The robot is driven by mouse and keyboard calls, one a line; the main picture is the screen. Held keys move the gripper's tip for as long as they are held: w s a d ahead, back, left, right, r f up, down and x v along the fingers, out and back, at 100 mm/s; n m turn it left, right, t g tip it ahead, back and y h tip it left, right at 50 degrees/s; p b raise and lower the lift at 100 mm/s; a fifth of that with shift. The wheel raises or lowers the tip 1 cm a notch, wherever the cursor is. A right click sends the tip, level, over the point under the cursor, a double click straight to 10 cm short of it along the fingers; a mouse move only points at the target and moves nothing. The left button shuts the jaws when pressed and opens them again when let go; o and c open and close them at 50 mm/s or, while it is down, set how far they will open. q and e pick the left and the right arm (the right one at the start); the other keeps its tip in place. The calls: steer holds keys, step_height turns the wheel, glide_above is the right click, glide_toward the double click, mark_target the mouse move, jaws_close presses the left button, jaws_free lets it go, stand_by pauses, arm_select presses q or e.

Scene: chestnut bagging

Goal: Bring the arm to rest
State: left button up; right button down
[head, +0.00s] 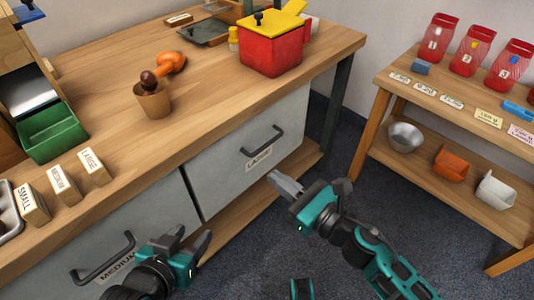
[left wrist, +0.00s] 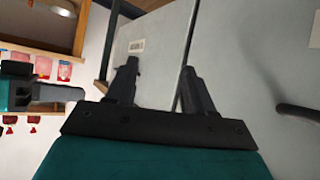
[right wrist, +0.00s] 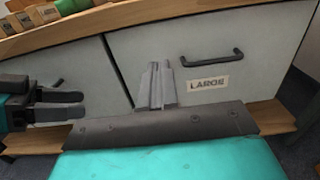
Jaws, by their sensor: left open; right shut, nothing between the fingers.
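My left gripper (head: 188,241) is at the lower left of the head view, in front of the drawer fronts. Its two fingers stand apart with nothing between them, also in the left wrist view (left wrist: 155,85). My right gripper (head: 273,179) is near the middle of the head view, in front of the drawer marked LARGE (head: 243,153). Its fingers are together and hold nothing, also in the right wrist view (right wrist: 156,85). The left gripper shows at the left of the right wrist view (right wrist: 70,105). Both grippers are apart from the drawer handles.
The wooden workbench (head: 205,105) holds a red box (head: 272,52), a wooden cup (head: 153,101), a green tray (head: 50,133) and size blocks. Both drawers are shut, including the one marked MEDIUM (head: 140,240). Floor between is clear.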

steer(key=s+d+f+n+g+h, duration=0.1)
steer(key=s+d+f+n+h, duration=0.25)
steer(key=n, duration=1.35)
steer(key=s+d+f+n+g+h, duration=0.1)
steer(key=s+d+f+n+h, duration=0.3)
steer(key=n, duration=1.2)
arm_select(q)
steer(key=s+a+r+y+p, duration=0.1)
steer(key=a+r+p, duration=0.3)
steer(key=r+p, duration=1)
steer(key=shift+s+a+p, duration=0.15)
steer(key=shift+s+p, duration=0.4)
steer(key=shift+p, duration=3.05)
arm_select(e)
steer(key=s+d+r+m+h, duration=0.1)
steer(key=d+r, duration=0.1)
steer(key=r, duration=0.5)
steer(key=s+d+r+m+h, duration=0.1)
steer(key=d+r, duration=0.2)
steer(key=r, duration=0.5)
steer(key=shift+s+r+m+g, duration=0.25)
steer(key=shift+s+m+g, duration=0.05)
steer(key=shift+s+m, duration=0.1)
steer(key=shift+h, duration=0.25)
